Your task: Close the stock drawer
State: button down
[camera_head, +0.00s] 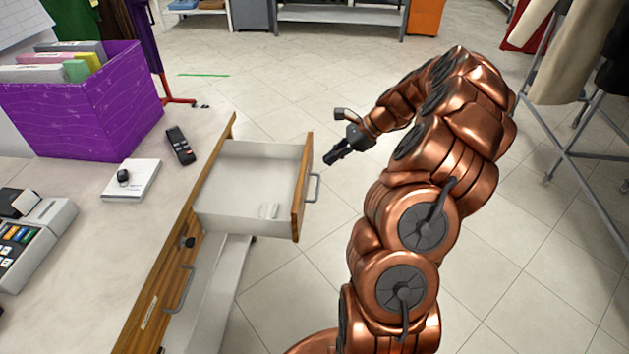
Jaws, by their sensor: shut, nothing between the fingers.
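An open drawer (250,170) with a white inside and a wooden front (303,185) sticks out of the counter to the right. A grey bar handle (314,187) is on its front. I cannot read any label that names the stock drawer.
The counter (100,230) carries a purple file box (85,105), a black handset (180,145), a white pad (131,180) and a card terminal (35,240). A white surface (222,285) shows below the open drawer. A clothes rack (585,155) stands right; tiled floor between is clear.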

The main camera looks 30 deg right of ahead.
jog(key=s+d+f+m+t, duration=0.1)
jog(key=d+f+m, duration=0.2)
jog(key=d+f, duration=0.3)
send_near(306, 182)
jog(key=s+x, duration=0.1)
jog(key=x, duration=0.4)
jog(key=shift+w+a+f+h+p, duration=0.1)
jog(key=shift+w+a+h+p, duration=0.2)
jog(key=shift+w+a+p, duration=0.25)
jog(key=shift+a, duration=0.1)
